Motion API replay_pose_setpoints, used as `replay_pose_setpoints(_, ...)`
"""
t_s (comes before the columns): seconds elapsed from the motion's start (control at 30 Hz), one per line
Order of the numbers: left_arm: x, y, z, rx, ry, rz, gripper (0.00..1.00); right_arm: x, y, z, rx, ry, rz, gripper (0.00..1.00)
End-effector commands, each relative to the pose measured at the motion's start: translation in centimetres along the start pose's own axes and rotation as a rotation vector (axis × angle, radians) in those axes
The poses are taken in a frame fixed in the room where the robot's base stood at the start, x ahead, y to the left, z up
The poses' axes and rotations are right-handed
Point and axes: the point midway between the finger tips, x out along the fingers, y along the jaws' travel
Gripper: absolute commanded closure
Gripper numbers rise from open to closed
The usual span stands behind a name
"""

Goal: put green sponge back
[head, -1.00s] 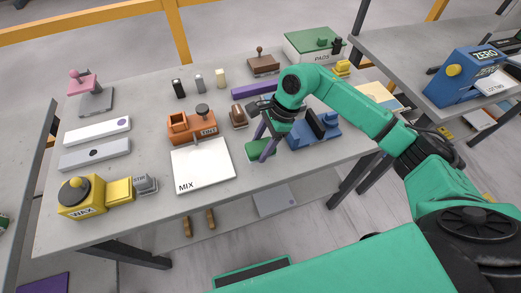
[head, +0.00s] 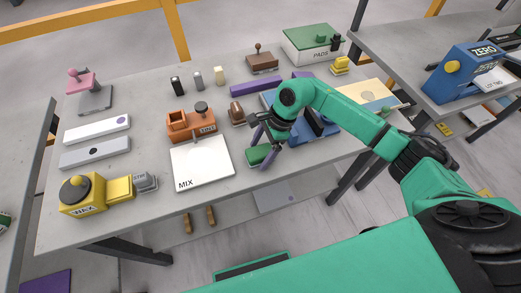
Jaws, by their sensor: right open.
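The green sponge (head: 259,153) lies on the grey stone slab, just right of the white MIX board (head: 203,164). My right gripper (head: 261,151) is over it with its purple fingers open, one finger at each side of the sponge. The fingers and wrist cover part of the sponge, and I cannot tell whether they touch it. My left gripper is not in view.
A blue device (head: 316,127) stands close to the right, partly behind my right arm. The orange device (head: 192,124) and a brown piece (head: 237,112) are behind the board. A yellow WAX box (head: 83,195) stands at front left. The slab's front edge is near the sponge.

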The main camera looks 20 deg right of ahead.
Motion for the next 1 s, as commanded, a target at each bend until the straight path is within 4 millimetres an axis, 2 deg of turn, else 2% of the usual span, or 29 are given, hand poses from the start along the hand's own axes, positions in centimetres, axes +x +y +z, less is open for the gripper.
replay_pose_setpoints(0.03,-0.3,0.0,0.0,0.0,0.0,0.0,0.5,-0.5,-0.1,0.1,0.0,0.0,-0.001,0.09)
replay_pose_setpoints(0.17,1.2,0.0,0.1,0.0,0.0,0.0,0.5,-2.6,-0.1,-0.1,-0.001,0.001,-0.007,0.09)
replay_pose_setpoints(0.4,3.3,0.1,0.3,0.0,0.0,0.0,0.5,-9.2,-0.1,-0.1,-0.001,0.001,-0.006,0.09)
replay_pose_setpoints(0.5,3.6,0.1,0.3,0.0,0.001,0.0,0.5,-11.1,-0.1,0.0,0.0,0.0,-0.005,0.09)
replay_pose_setpoints(0.63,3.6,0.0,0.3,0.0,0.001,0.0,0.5,-12.2,0.0,0.1,0.0,-0.001,-0.001,0.09)
replay_pose_setpoints(1.0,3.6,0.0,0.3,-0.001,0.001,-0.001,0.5,-12.2,0.0,0.1,0.0,-0.001,0.0,0.09)
